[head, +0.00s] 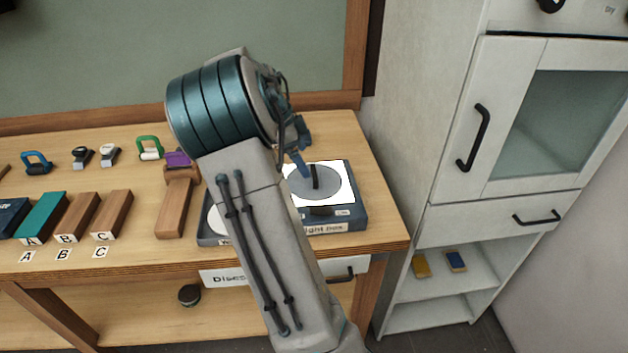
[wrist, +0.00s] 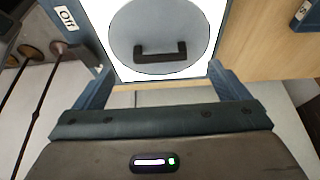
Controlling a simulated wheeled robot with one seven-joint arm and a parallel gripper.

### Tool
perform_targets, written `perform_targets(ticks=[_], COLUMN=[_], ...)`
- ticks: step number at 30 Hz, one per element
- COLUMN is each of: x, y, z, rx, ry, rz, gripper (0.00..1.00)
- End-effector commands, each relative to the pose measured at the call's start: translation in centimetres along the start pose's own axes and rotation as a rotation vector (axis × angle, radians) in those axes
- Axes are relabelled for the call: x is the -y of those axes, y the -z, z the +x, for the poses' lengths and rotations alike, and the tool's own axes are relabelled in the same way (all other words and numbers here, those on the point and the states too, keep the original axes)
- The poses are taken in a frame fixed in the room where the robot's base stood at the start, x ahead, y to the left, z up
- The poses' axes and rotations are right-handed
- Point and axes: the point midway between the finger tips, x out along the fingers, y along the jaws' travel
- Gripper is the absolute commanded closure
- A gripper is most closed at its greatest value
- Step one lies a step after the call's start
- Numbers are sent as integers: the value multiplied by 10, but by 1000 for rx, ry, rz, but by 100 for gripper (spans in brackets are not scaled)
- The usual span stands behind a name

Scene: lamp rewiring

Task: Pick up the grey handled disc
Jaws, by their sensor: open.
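The grey handled disc (head: 329,187) lies on a bright white lit square panel of the blue-grey box labelled as a light box (head: 350,217), at the right end of the bench. Its dark bar handle stands up across it. In the wrist view the grey disc (wrist: 142,24) is at the top centre, its handle towards its near side. My gripper (head: 296,163) is above the disc's left part in the head view. In the wrist view my gripper (wrist: 160,68) has its two blue fingers wide apart, with nothing between them. My arm hides the box's left part.
A purple-topped wooden block (head: 175,195) stands left of my arm. Teal and brown blocks (head: 113,213), lettered labels and several small handled items line the bench further left. A tall white cabinet (head: 440,150) stands close on the right. Bare wood (head: 340,135) shows behind the box.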

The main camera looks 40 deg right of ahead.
Motion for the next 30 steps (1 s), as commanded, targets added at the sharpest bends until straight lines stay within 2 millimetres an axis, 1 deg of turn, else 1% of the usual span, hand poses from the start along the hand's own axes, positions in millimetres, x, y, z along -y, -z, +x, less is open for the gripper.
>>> perform_targets(ticks=[1,7,12,15,18,24,25,26,27,29,30], x=[0,0,-1,-1,0,0,0,0,0,0,0], y=[0,2,6,5,5,4,4,4,4,4,4], z=[5,18,45,57,62,62,62,62,62,62,62], rx=[0,0,0,0,1,1,1,1,1,1,1], ry=[0,-1,-3,-1,1,2,2,2,2,2,2], rz=[0,0,0,-1,-1,-1,-1,-1,-1,-1,-1], gripper=[5,5,5,5,5,5,11,19,31,47,58])
